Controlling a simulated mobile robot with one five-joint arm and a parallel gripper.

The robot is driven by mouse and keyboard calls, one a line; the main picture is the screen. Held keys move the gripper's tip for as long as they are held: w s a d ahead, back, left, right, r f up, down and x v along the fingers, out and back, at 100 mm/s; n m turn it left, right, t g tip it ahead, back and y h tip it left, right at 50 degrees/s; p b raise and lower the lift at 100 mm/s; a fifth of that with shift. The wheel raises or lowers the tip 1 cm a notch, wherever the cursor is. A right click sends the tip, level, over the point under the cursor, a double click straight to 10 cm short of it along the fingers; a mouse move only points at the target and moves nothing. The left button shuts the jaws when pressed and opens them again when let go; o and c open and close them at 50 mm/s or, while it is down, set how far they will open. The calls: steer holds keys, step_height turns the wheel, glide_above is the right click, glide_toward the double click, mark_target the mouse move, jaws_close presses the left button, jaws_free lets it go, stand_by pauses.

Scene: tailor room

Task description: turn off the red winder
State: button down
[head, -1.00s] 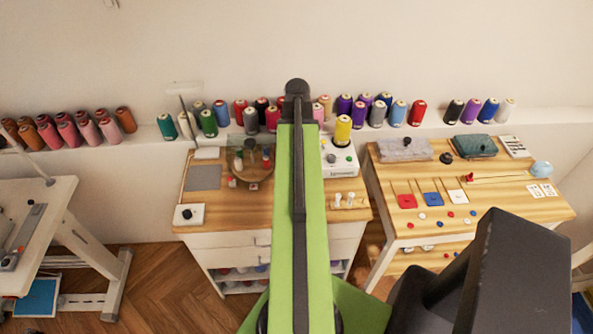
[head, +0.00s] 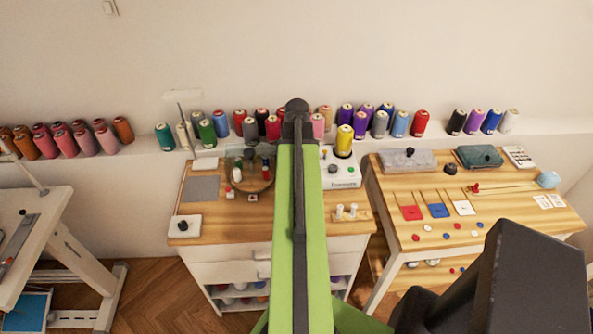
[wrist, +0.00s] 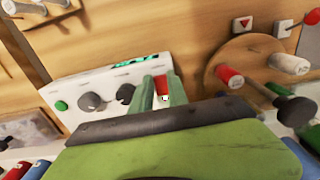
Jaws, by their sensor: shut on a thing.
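A white winder box (head: 350,174) stands on the middle table, partly hidden by my green arm. It has a green button and a dark knob and carries a yellow thread cone. In the wrist view its white panel (wrist: 72,88) shows a green button (wrist: 61,105), two dark knobs (wrist: 93,102) and green lettering. My gripper (wrist: 162,93) is at the right end of this panel. Its green fingers are shut on a small red part (wrist: 163,84) with a white mark. My arm hides the gripper in the head view.
A round wooden base (wrist: 218,58) with red and white spools is close beside the gripper; a clear cover stands over it in the head view. Thread cones line the shelf behind. The right table (head: 400,255) holds coloured squares and buttons.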

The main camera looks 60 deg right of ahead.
steer(key=shift+w+d+g+y, duration=0.25)
steer(key=shift+d+g+y, duration=0.25)
steer(key=shift+y, duration=0.2)
steer(key=shift+a+g+y+b, duration=0.15)
steer(key=shift+g+y+b, duration=0.25)
steer(key=shift+y, duration=0.1)
steer(key=shift+s+r, duration=0.1)
steer(key=c, duration=1.3)
jaws_free()
